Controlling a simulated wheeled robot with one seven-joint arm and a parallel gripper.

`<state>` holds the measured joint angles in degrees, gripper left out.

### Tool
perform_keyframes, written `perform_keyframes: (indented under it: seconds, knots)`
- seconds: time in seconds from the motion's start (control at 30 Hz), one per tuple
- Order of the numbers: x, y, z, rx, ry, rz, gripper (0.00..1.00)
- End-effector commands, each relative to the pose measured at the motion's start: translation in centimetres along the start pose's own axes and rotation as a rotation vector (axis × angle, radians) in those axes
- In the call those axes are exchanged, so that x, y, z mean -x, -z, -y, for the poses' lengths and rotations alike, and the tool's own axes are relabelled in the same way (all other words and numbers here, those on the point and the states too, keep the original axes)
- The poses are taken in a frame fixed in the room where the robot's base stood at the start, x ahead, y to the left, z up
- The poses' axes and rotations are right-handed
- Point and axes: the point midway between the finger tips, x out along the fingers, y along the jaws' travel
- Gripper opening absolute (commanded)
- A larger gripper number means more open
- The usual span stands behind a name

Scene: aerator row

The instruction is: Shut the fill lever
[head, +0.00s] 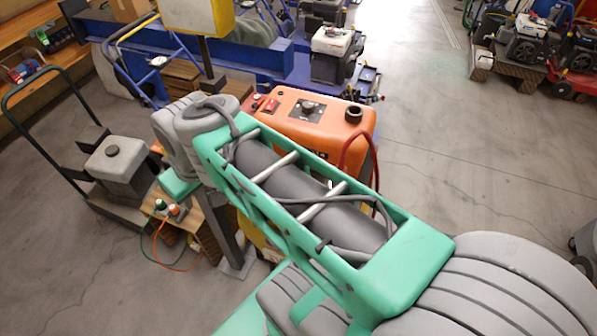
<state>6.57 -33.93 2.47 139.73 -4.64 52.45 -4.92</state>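An orange machine (300,115) stands just beyond my arm. On its top are a dark panel with a knob (308,105), a black cap (354,113) and small red parts (268,105). A red hose or cable loop (358,138) shows at its right side. I cannot make out the fill lever or tell its position. My green and grey arm crosses the middle of the picture and hides the machine's front and lower part. My gripper is not in view.
A grey engine unit on a dark cart (116,160) stands at left. A wooden block (205,225) with green and orange cords is beside a dark post on a base plate (237,262). Blue machines (250,65) stand behind. Concrete floor (450,150) is open at right.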

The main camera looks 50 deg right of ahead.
Motion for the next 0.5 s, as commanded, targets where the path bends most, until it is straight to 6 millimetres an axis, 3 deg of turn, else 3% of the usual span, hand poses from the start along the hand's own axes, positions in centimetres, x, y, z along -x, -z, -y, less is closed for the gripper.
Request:
perform_keyframes:
  seconds: [0.17, 0.3, 0.4, 0.5]
  knots:
    - [-2.8, 0.4, -8.6, 0.064, 0.086, 0.093, 0.36]
    - [-4.3, -2.1, -16.8, 0.129, 0.199, 0.081, 0.36]
    - [-4.8, -4.6, -21.1, 0.171, 0.257, 0.036, 0.36]
    - [-4.9, -6.5, -23.6, 0.202, 0.287, -0.005, 0.36]
